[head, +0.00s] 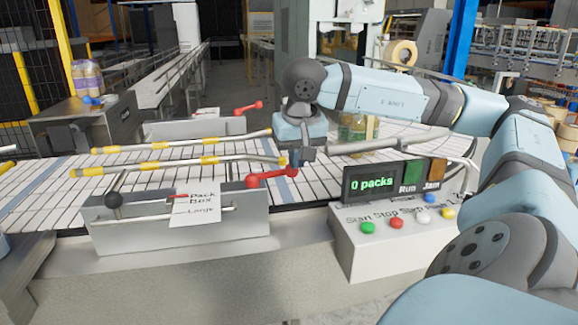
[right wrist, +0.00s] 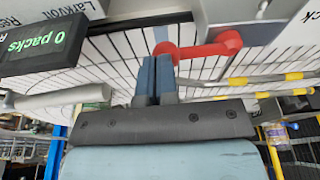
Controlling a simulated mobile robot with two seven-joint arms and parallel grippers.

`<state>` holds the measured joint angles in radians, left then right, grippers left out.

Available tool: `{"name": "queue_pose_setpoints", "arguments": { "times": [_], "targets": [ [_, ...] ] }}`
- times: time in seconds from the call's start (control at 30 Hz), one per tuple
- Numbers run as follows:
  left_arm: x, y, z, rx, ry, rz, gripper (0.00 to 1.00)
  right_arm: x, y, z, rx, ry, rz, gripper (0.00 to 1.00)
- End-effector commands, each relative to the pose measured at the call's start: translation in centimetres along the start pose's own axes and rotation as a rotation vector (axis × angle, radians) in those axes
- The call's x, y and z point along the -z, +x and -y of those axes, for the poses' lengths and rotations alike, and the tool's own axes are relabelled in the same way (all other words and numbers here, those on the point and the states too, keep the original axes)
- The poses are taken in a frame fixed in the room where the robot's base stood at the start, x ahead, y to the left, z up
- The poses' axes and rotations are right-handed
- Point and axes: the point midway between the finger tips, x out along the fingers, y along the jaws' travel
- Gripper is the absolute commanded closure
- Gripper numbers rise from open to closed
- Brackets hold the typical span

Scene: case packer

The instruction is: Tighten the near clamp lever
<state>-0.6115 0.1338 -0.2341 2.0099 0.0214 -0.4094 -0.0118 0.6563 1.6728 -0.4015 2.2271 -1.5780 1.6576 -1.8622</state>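The near clamp lever (head: 272,178) is red, at the right end of the near guide rail's grey housing. Its arm points right and slightly up, with a round knob at the left end. It also shows in the right wrist view (right wrist: 205,48), just beyond my fingertips. My right gripper (head: 295,160) points down at the lever's right end. In the right wrist view its blue fingers (right wrist: 156,62) lie side by side, with no gap that I can make out. The tips are at or against the lever's end; contact is unclear. My left gripper is not in view.
Yellow-banded guide rails (head: 180,163) run over the white conveyor (head: 45,190). A second red lever (head: 248,107) stands at the far side. The control box (head: 385,255) with a "0 packs" display (head: 371,183) is close right of my gripper. Jars (head: 352,130) stand behind it.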

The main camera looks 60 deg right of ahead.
Motion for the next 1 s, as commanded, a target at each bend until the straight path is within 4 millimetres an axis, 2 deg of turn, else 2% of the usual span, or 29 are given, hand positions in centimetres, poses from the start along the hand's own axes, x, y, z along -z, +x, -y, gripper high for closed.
{"name": "queue_pose_setpoints", "arguments": {
  "times": [1.0],
  "targets": [
    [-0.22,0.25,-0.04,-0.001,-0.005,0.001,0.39,0.58,0.24,-0.30,-0.002,0.001,0.002,1.00]
  ]
}}
